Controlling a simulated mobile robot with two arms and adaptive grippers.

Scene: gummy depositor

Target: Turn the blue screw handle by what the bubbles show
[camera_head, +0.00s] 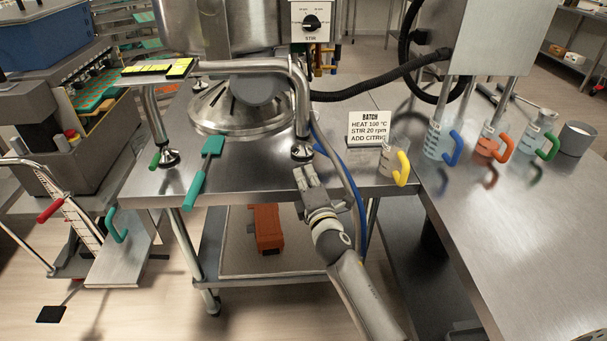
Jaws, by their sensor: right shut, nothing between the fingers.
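A metal tube frame stands on round screw feet on the steel table. A small blue handle (319,148) shows at the right foot (302,152), partly lost against a blue hose. A green handle (155,160) sits at the left foot (168,157). A black plate with yellow level vials (180,67) rests on the frame's left corner; the bubbles are too small to read. My right gripper (303,171) is shut and empty, just in front of and below the right foot, near the blue handle. I cannot tell whether it touches anything. My left gripper is not in view.
A teal spatula (203,170) hangs over the table's front edge. A batch card (369,128) and a yellow-handled cup (393,165) stand to the right. Several handled jugs stand on the right bench (510,215). Grey and blue hoses run beside my right arm.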

